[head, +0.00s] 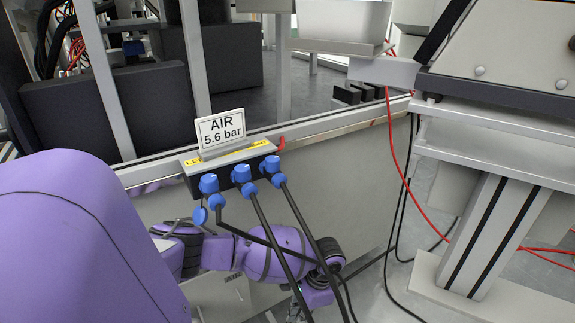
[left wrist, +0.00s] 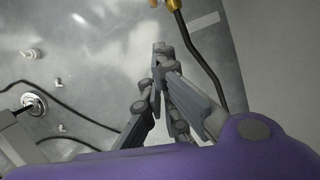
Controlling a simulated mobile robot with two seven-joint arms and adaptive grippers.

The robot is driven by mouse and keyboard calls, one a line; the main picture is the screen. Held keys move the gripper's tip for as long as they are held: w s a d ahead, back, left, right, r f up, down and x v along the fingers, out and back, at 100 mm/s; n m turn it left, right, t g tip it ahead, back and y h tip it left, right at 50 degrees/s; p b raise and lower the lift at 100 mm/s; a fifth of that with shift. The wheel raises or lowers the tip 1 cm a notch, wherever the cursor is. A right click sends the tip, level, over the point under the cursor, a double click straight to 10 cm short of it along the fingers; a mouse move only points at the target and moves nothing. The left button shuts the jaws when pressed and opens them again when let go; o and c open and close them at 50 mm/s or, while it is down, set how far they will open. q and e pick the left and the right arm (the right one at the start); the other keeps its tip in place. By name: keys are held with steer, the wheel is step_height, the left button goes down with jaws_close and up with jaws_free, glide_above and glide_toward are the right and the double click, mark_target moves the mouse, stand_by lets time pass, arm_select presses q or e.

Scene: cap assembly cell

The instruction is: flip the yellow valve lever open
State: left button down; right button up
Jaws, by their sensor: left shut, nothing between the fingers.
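My left gripper (left wrist: 160,50) is shut and empty in the left wrist view, its fingertips pointing up the picture towards a grey metal panel. A gold-coloured fitting (left wrist: 174,5) with a black hose is cut off by the top edge, a little beyond and right of the fingertips, apart from them in the picture. I cannot make out a yellow valve lever in either view. In the head view my purple left arm reaches down in front of the cell's side panel, below the manifold. Its fingers are not clear there. My right gripper is not in view.
A black manifold (head: 233,167) with blue connectors and hanging black hoses sits below the "AIR 5.6 bar" sign (head: 221,131). A red hose (head: 394,150) hangs to the right. The panel in the left wrist view bears a round fitting (left wrist: 34,102) and a pale knob (left wrist: 31,54).

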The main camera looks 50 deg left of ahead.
arm_select(q)
steer(key=s+a+f+b, duration=0.1)
steer(key=s+f+b, duration=0.5)
steer(key=f, duration=0.3)
steer(key=shift+a+f, duration=0.15)
steer(key=shift+a, duration=0.2)
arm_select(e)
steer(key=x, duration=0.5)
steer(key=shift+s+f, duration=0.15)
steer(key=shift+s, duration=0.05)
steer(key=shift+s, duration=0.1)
